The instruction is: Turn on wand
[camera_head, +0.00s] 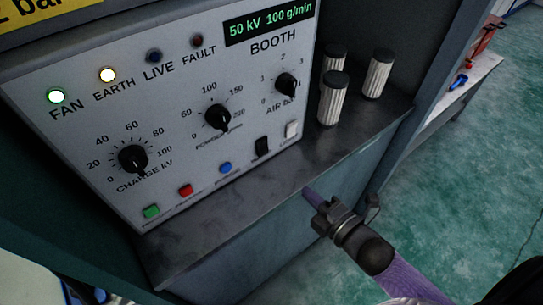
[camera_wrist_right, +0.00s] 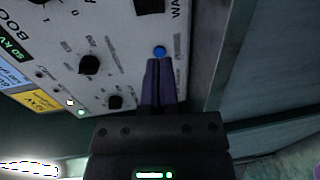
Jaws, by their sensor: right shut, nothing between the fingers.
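The booth control panel (camera_head: 175,120) is a grey sloped box with dials, lamps and a row of buttons. A blue button (camera_head: 225,168) sits low on it, right of a red button (camera_head: 186,190). In the right wrist view the blue button (camera_wrist_right: 160,51) lies just beyond my fingertips, and a cut-off label starting "WA" is above it. My right gripper (camera_head: 310,195) has purple fingers, shut and empty, and appears in front of the shelf edge, apart from the panel in the head view. The fingers (camera_wrist_right: 159,66) point toward the blue button; exact contact is hard to judge. My left gripper is not in view.
FAN (camera_head: 56,96) and EARTH (camera_head: 107,75) lamps are lit; LIVE (camera_head: 153,56) and FAULT (camera_head: 197,40) are dark. A black switch (camera_head: 262,146) and white switch (camera_head: 291,129) sit right of the blue button. Ribbed cylinders (camera_head: 333,99) stand beside the panel.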

